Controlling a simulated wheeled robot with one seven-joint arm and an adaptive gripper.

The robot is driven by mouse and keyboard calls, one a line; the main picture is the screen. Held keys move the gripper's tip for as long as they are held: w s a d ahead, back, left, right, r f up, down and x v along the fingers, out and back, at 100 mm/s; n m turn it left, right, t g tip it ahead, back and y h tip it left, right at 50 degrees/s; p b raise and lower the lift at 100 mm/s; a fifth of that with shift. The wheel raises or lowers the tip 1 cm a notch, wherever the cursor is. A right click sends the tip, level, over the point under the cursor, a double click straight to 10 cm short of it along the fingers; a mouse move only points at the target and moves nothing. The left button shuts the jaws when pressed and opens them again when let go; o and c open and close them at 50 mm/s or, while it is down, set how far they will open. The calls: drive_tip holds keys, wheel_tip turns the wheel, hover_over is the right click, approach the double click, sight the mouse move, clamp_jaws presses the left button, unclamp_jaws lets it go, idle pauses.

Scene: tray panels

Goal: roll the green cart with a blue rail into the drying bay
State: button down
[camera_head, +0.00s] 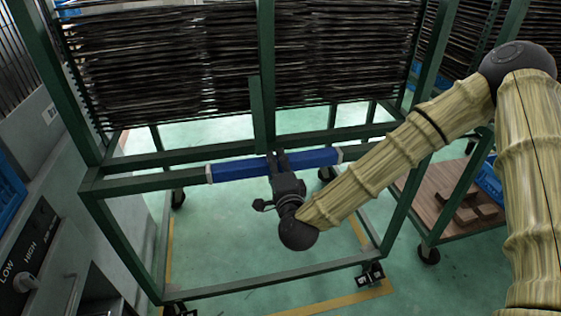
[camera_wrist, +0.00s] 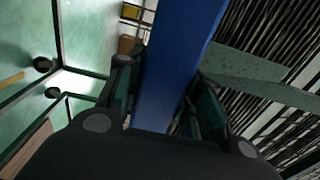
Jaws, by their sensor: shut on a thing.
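The green cart (camera_head: 130,184) stands in front of me in the head view, with a stack of dark trays (camera_head: 190,62) in its upper part. Its blue rail (camera_head: 237,168) runs across the near side. My gripper (camera_head: 276,155) is shut on the blue rail near its middle, with a finger on each side. In the wrist view the blue rail (camera_wrist: 180,50) passes between the two fingers (camera_wrist: 155,108). The cart's casters (camera_head: 370,274) rest on the green floor. I cannot tell which floor area is the drying bay.
A yellow floor line (camera_head: 335,302) runs under and around the cart. A second green cart with a wooden shelf (camera_head: 437,204) stands close on the right. A grey machine with a LOW/HIGH dial panel (camera_head: 30,245) stands close on the left. Open floor (camera_head: 270,245) shows beneath the cart.

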drive_tip(key=shift+s, duration=0.15)
drive_tip(key=c, duration=0.9)
unclamp_jaws()
drive_tip(key=shift+c, duration=0.2)
drive_tip(key=s+d, duration=0.1)
drive_tip(key=s, duration=0.6)
drive_tip(key=shift+s+d, duration=0.15)
drive_tip(key=shift+d, duration=0.05)
